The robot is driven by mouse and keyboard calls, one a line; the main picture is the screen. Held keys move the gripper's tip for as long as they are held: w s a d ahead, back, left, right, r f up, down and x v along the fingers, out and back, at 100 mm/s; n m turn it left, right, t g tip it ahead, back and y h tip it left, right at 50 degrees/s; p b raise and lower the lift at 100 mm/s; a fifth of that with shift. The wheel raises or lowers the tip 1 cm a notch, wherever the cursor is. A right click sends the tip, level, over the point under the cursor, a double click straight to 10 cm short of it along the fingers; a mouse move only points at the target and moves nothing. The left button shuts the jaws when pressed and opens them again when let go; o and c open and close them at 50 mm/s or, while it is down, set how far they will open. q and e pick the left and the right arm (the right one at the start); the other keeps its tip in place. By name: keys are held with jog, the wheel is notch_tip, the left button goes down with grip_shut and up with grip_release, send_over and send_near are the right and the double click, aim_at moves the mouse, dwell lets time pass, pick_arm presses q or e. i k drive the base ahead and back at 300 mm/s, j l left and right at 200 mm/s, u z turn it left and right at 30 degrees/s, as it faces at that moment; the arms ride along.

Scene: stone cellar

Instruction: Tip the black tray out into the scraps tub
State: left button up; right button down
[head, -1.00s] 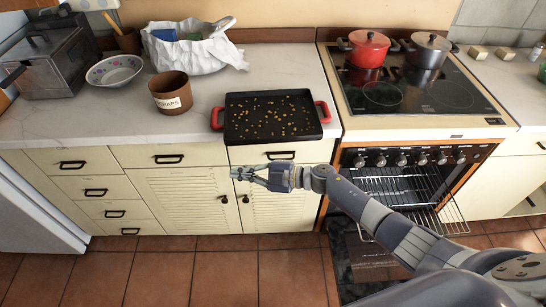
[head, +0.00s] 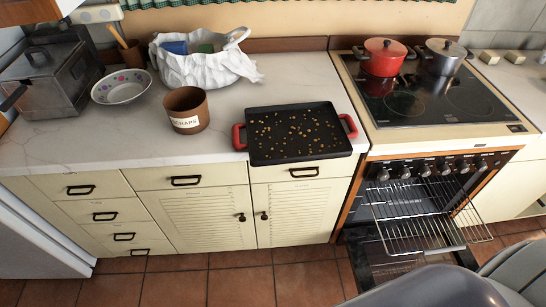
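The black tray (head: 260,156) lies flat on the white counter near its front edge, left of the stove. It has a red handle at each end, and many small yellow-brown bits are scattered on its floor. The scraps tub (head: 188,109) is a brown round tub with a white "SCRAPS" label. It stands upright on the counter, left of the tray and apart from it; its bottom inside is hidden. Neither gripper shows in the head view now; only part of my own body is at the lower right.
A white crumpled bag (head: 200,68) stands behind the tub, and a patterned bowl (head: 121,87) is to its left. A red pot (head: 383,58) and a grey pot (head: 443,57) sit on the stove. The open oven's rack (head: 420,232) juts out below. Counter between tub and tray is clear.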

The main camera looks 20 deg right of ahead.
aim_at(295, 131)
jog(key=i+j+z, duration=0.45)
jog(key=j+z, duration=0.2)
jog(key=i+j+z, duration=0.15)
jog(key=j+z, duration=0.15)
